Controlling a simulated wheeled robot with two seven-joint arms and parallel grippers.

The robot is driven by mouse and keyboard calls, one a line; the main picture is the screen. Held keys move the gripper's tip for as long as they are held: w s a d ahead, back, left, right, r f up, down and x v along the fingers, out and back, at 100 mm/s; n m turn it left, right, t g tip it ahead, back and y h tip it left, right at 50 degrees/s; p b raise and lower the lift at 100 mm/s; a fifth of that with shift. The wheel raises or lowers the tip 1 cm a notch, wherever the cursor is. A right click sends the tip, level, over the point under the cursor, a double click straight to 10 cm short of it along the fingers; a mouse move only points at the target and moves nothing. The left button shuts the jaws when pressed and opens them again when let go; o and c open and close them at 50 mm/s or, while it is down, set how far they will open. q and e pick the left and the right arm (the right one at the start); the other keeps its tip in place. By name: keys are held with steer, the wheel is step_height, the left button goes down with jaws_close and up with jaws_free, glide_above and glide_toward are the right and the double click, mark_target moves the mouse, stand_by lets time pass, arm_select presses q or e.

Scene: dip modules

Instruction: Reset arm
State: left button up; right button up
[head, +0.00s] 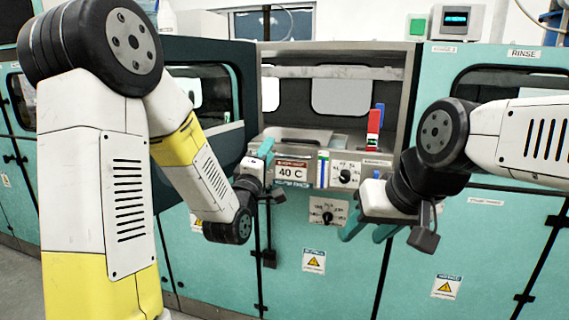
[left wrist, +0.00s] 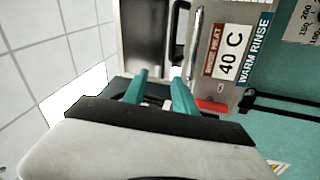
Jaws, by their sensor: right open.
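My left gripper (head: 264,150) is at the left side of the machine's open bay, by the 40 C label. In the left wrist view its two teal fingers (left wrist: 160,88) stand apart, with nothing clearly held between them. My right gripper (head: 367,232) hangs in front of the teal machine front, right of the lower dial plate. Its teal fingers are spread and empty, pointing down to the left. My right arm comes in from the right edge.
The control panel has a 40 C label (head: 291,170) and a dial (head: 344,176). A red and blue upright piece (head: 374,130) stands at the bay's right. Teal cabinets with black latches line both sides. A display box (head: 457,22) sits on top.

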arm_select(q)
steer(key=s+a+f+m+g+y, duration=0.1)
steer(key=s+a+m+g, duration=0.2)
steer(key=s, duration=0.6)
steer(key=s+a+f+m+g+y, duration=0.1)
steer(key=s+a+f+m+g, duration=0.1)
steer(key=s+m+g, duration=0.4)
steer(key=s+a+f+m+g+y, duration=0.1)
steer(key=s+a+m+g, duration=0.3)
steer(key=s, duration=0.8)
steer(key=shift+a+f+g+y, duration=0.3)
steer(key=shift+a+f+g, duration=0.05)
steer(key=shift+f+g, duration=0.35)
